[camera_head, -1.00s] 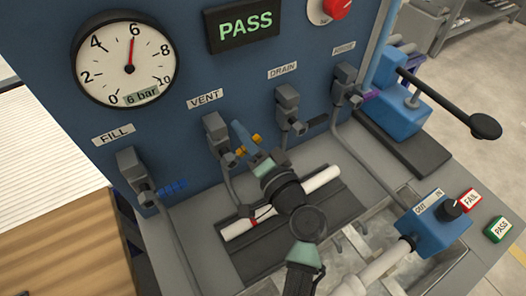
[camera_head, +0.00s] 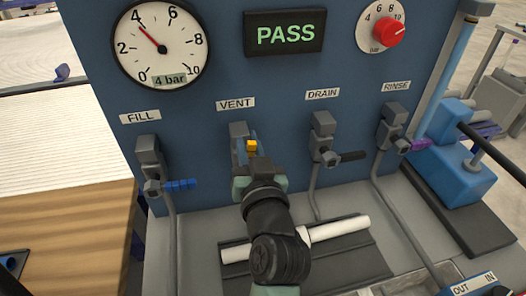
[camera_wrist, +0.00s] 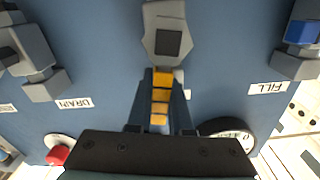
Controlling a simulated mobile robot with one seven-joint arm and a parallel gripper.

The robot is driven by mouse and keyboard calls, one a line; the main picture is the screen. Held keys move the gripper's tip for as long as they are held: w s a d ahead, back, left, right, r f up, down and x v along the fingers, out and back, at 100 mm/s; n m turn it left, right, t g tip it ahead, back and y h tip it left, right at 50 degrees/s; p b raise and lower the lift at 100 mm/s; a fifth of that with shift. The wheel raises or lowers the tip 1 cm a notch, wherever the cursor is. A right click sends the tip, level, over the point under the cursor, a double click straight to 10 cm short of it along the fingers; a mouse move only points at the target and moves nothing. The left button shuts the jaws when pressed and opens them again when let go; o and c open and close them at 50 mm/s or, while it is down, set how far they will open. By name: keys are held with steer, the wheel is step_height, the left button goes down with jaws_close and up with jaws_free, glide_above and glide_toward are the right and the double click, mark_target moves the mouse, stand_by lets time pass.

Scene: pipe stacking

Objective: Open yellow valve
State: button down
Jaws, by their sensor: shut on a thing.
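The yellow valve handle (camera_head: 252,146) is under the VENT label, and a small part of it shows in the head view. In the wrist view its ridged yellow handle (camera_wrist: 161,97) runs from the grey valve body (camera_wrist: 170,38) toward my palm. My gripper (camera_head: 247,147) is shut on the handle, with one finger on each side of it. The two fingers also show beside the handle in the wrist view (camera_wrist: 160,108). My wrist hides the lower part of the VENT valve in the head view.
The FILL valve with a blue handle (camera_head: 180,184) is to the left. The DRAIN valve with a black handle (camera_head: 352,156) and the RINSE valve with a purple handle (camera_head: 412,145) are to the right. A white pipe (camera_head: 339,228) lies below my arm. The gauge (camera_head: 160,45) reads 4 bar; the display (camera_head: 285,34) reads PASS.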

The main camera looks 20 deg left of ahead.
steer(key=shift+s+a+n+b, duration=0.2)
steer(key=shift+n+b, duration=0.15)
steer(key=shift+n, duration=0.2)
steer(key=shift+s+a+n+b, duration=0.1)
steer(key=shift+a+n+b, duration=0.1)
steer(key=shift+n+b, duration=0.25)
steer(key=shift+r, duration=0.1)
steer(key=c, duration=0.8)
jaws_free()
steer(key=shift+a, duration=0.1)
steer(key=b+v, duration=0.2)
steer(key=v, duration=1.1)
